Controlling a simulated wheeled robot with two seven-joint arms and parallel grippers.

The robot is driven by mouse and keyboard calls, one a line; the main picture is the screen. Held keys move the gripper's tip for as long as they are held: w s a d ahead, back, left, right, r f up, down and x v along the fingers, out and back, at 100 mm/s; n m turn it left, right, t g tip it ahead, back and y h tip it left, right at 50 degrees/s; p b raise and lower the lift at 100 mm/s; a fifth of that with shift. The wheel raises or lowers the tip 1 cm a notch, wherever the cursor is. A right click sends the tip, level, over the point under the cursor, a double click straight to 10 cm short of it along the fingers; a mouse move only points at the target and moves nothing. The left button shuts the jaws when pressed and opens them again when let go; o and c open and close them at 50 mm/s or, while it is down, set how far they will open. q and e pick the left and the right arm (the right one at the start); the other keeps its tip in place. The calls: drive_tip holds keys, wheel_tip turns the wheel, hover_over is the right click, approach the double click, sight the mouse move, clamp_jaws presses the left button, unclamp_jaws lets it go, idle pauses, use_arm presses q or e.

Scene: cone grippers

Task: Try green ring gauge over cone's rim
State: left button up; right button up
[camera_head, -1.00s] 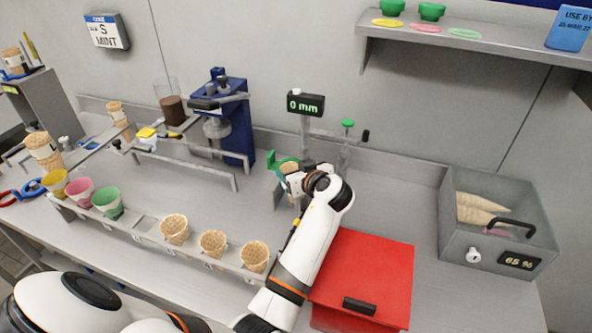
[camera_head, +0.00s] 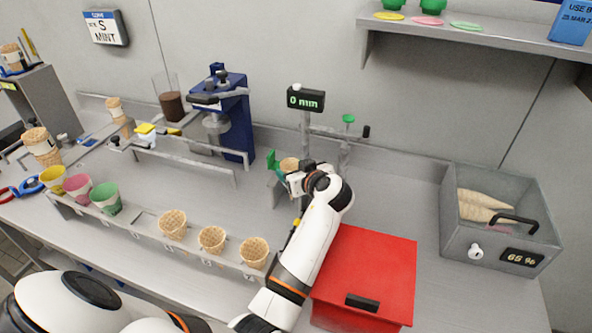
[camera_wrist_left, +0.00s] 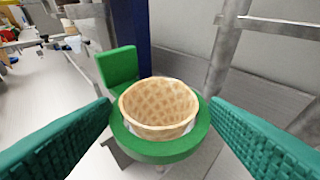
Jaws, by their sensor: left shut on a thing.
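The green ring gauge (camera_wrist_left: 166,150) is a flat ring with an upright square tab. The wafer cone (camera_wrist_left: 160,108) stands upright inside it, its open rim above the ring in the left wrist view. My left gripper (camera_wrist_left: 160,120) is shut on the ring, one teal finger at each side. In the head view, my left gripper (camera_head: 302,180) partly hides the ring (camera_head: 273,160) and the cone (camera_head: 289,163). The cone's lower part is hidden, and I cannot tell whether ring and cone touch. My right gripper is not in view.
A post with a display reading 0 mm (camera_head: 306,100) stands just behind. A red box (camera_head: 375,265) lies right of my arm, with a grey bin of cones (camera_head: 500,235) farther right. A rack (camera_head: 150,235) of cones and coloured cups is at left. A blue press (camera_head: 235,120) stands behind left.

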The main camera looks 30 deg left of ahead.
use_arm(q)
drive_tip(key=o, duration=1)
drive_tip(key=shift+o, duration=0.2)
wheel_tip(320, 180, up, 10)
drive_tip(key=p, duration=0.6)
drive_tip(key=shift+p, duration=0.35)
